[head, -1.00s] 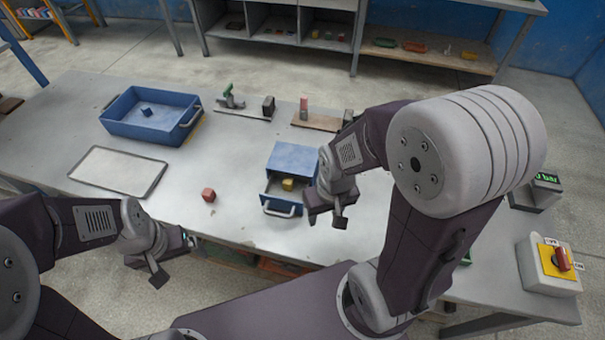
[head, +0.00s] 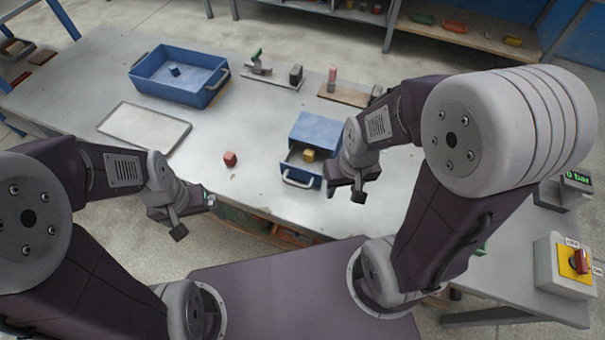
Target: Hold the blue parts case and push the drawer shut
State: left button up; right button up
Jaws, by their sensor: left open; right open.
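The blue parts case (head: 318,128) stands on the table right of the middle. Its drawer (head: 297,176) is pulled out toward me, and a yellow block (head: 309,155) lies in it. My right gripper (head: 345,190) is open, just right of the case and drawer; I cannot tell whether it touches them. My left gripper (head: 195,215) is open and empty at the table's front edge, to the left of and apart from the drawer.
A red block (head: 230,159) lies left of the case. A flat tray (head: 146,128) and a blue bin (head: 190,93) holding a small blue block are further left. Small fixtures (head: 275,77) stand behind the case. A switch box (head: 560,275) is at right.

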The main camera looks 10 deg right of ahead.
aim_at(304, 166)
jog(key=i+j+z, duration=0.1)
jog(key=z, duration=0.35)
jog(key=j+z, duration=0.4)
jog(key=i+j+z, duration=0.1)
jog(key=j+z, duration=0.15)
jog(key=z, duration=0.2)
jog(key=j+z, duration=0.25)
jog(key=z, duration=0.2)
